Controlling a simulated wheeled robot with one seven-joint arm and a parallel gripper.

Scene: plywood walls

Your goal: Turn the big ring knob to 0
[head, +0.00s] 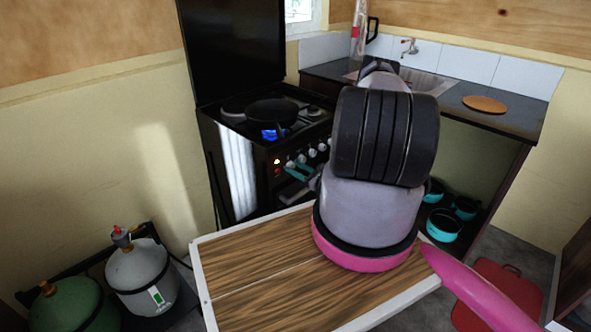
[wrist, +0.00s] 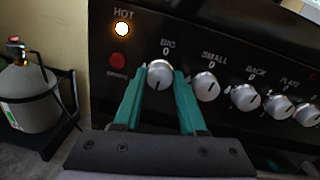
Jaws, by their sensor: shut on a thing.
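The big ring knob (wrist: 159,75) is a silver dial under the label BIG 0 in the wrist view. Its dark pointer line is in the lower half, pointing down, away from the 0 above. My gripper (wrist: 160,72) has its teal fingers on either side of the knob and is shut on it. In the head view my gripper (head: 297,172) is at the front of the black stove (head: 240,150), mostly hidden behind my arm. A blue flame (head: 275,133) shows under a black pan (head: 271,112) on the stove.
The small ring knob (wrist: 206,86) is close to the right finger, with several more knobs further right. The HOT lamp (wrist: 122,28) glows. A grey gas bottle (head: 143,275) and a green one (head: 70,307) stand at lower left. A counter (head: 500,118) is on the right.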

